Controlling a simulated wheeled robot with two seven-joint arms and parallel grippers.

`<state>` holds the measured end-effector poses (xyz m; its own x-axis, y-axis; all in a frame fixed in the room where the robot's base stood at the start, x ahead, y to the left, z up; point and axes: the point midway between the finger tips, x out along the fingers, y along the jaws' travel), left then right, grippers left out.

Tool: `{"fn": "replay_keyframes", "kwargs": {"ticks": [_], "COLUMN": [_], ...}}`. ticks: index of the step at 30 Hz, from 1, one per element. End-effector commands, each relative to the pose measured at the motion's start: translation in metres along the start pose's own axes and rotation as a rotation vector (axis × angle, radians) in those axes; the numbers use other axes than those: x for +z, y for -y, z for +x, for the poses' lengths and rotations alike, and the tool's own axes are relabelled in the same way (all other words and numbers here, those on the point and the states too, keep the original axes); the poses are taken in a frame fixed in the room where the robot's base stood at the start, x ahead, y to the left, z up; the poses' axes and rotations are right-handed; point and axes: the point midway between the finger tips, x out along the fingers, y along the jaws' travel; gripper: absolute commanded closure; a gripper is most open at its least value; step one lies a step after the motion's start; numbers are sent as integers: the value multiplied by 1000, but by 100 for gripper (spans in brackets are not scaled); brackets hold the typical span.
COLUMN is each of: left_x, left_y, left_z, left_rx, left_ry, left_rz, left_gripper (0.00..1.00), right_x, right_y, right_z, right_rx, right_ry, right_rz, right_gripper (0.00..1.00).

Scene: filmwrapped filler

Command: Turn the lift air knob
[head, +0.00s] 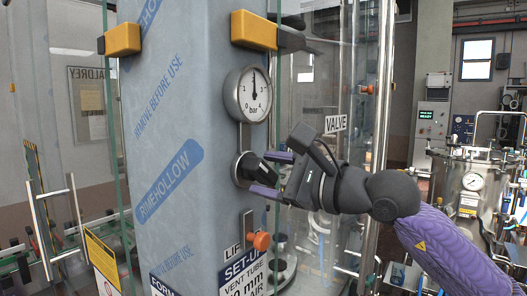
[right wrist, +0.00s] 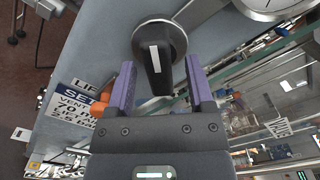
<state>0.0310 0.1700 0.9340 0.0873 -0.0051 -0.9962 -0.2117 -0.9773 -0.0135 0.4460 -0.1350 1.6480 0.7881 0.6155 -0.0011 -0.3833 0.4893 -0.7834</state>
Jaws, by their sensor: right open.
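A black lever knob with a white mark sits on a round base on the wrapped column, below the gauge; it shows in the right wrist view (right wrist: 157,65) and partly in the head view (head: 246,168). A partly hidden label starting "LIF" (head: 232,252) is below it. My right gripper (head: 264,173) is open at the knob. In the right wrist view, its purple fingers (right wrist: 160,75) stand on either side of the lever, with visible gaps. I cannot tell how deep the lever sits between them. My left gripper is not in view.
A pressure gauge (head: 248,94) is just above the knob. An orange button (head: 261,241) and a "SET-UP" sign (head: 244,274) are below. Clear panels stand around the column (head: 165,130). A "VALVE" label (head: 335,124) hangs to the right. A steel tank (head: 470,185) stands at right.

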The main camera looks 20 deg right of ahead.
Motion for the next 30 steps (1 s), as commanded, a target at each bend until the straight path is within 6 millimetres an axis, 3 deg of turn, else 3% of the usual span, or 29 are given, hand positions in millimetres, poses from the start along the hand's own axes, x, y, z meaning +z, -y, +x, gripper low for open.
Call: {"fn": "replay_keyframes", "kwargs": {"ticks": [4,11,14,21,30], "left_x": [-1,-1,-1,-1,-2], "left_y": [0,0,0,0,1], "left_z": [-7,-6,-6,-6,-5], "left_rx": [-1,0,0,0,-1], "left_ry": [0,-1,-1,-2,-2], "left_rz": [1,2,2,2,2], "left_gripper": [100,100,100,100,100], "right_x": [0,-1,-1,-1,-1], "right_y": [0,-1,-1,-1,-1], "right_z": [10,12,11,11,11], "right_rx": [0,0,0,0,0], "right_ry": [1,0,0,0,0], "right_rz": [1,2,2,2,13], "right_gripper": [32,32,49,100,100]}}
